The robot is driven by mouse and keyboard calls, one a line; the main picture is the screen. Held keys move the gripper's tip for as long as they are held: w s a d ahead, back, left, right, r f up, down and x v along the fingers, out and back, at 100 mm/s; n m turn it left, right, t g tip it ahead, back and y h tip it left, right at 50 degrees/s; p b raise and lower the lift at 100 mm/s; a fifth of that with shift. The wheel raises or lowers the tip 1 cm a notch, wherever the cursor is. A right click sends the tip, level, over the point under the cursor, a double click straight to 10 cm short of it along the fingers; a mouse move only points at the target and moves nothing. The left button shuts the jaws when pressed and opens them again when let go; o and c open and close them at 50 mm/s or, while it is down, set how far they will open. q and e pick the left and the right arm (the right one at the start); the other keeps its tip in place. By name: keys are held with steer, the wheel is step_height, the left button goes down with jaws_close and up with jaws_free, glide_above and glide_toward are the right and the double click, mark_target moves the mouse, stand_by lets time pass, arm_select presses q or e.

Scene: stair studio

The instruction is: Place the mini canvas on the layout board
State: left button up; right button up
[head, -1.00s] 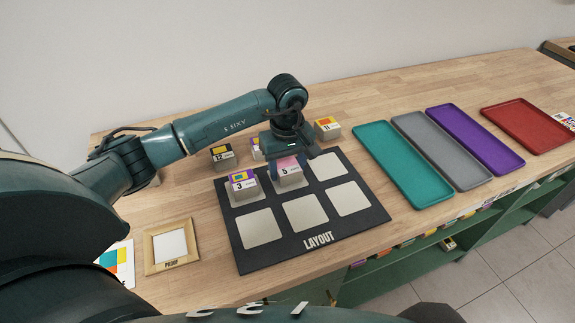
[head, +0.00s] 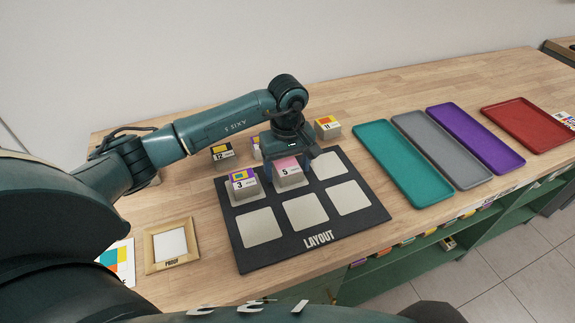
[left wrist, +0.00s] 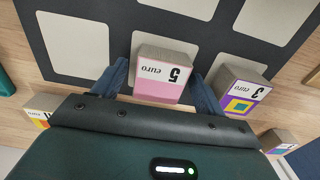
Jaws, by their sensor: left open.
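The layout board (head: 285,225) is a black panel with pale square cells on the table. A pink mini canvas block marked 5 (head: 289,172) sits on its middle back cell. My left gripper (head: 291,168) is over it, open, with one finger on each side of the block. The left wrist view shows the pink block (left wrist: 158,88) between the fingers, with small gaps at its sides. A purple and yellow block marked 3 (head: 242,186) sits on the cell to its left. My right gripper is not in view.
Blocks marked 12 (head: 223,155) and 11 (head: 327,127) stand behind the board. Teal (head: 403,163), grey (head: 441,150), purple (head: 474,138) and red (head: 528,125) trays lie to the right. A wooden PROOF frame (head: 152,256) lies at left. The front cells and back right cell are bare.

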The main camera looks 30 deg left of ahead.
mark_target(287, 167)
arm_select(q)
step_height(287, 167, up, 12)
steer(key=b, duration=0.1)
steer(key=shift+b, duration=0.3)
stand_by(0.4)
